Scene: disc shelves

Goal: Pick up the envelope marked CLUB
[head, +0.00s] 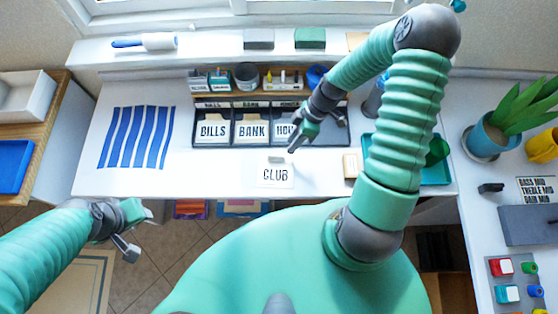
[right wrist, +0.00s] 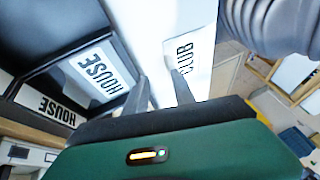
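The white envelope marked CLUB (head: 275,174) lies flat on the white desk, in front of the black sorter. In the right wrist view the CLUB envelope (right wrist: 192,52) shows beyond the fingers, partly covered by one of them. My right gripper (head: 296,147) hangs above and behind the envelope, near the sorter's HOUSE slot. Its two fingers (right wrist: 163,92) are apart with nothing seen between them. My left gripper (head: 140,231) is off the desk's front left, away from the envelope; its fingers look spread and empty.
The black sorter (head: 268,142) holds envelopes marked BILLS (head: 213,131), BANK (head: 252,130) and HOUSE (head: 286,131). A blue-striped sheet (head: 136,137) lies on the left. A small tan box (head: 350,166) and a teal tray (head: 437,171) are right of the envelope. Desk left of the envelope is clear.

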